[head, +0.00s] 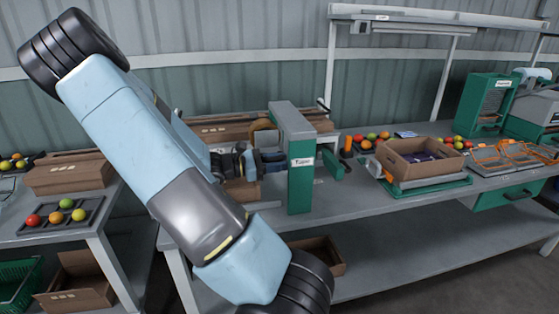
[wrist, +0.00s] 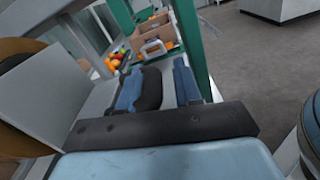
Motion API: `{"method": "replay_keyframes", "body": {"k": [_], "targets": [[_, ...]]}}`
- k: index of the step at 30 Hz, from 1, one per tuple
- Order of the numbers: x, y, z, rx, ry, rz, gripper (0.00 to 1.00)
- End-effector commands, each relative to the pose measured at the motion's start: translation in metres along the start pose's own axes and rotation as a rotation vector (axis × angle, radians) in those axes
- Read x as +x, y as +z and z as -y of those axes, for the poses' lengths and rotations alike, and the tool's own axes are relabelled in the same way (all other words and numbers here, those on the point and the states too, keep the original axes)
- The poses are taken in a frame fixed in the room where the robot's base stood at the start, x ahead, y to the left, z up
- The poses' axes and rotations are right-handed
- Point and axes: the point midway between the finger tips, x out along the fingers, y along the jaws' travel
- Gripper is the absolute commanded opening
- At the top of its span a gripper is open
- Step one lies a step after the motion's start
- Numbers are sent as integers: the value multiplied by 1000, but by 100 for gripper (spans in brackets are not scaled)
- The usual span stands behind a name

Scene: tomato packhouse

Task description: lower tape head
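The taper (head: 300,185) stands on the bench in the middle of the head view, a green post with a label and a grey top arm (head: 291,118). A tan tape roll (head: 262,127) shows at the left of the top arm. It also seems to show at the left edge of the wrist view (wrist: 14,50). My gripper (head: 273,160) is at the left of the green post, below the top arm.
An open cardboard box (head: 420,160) sits on a green-based stand to the right. Loose tomatoes (head: 370,139) lie behind. A side table with a tomato tray (head: 60,228) is at the left. My arm hides part of the bench.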

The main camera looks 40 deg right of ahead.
Motion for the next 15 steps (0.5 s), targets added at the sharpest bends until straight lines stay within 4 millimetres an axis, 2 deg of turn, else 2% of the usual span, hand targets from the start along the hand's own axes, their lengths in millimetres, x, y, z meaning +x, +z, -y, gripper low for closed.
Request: {"method": "replay_keyframes", "body": {"k": [1,4,11,15], "targets": [[0,0,0,-1,0,-1,36],[0,0,-1,1,1,1,44],[-1,1,-2,3,2,3,44],[-9,2,-3,4,4,3,44]]}}
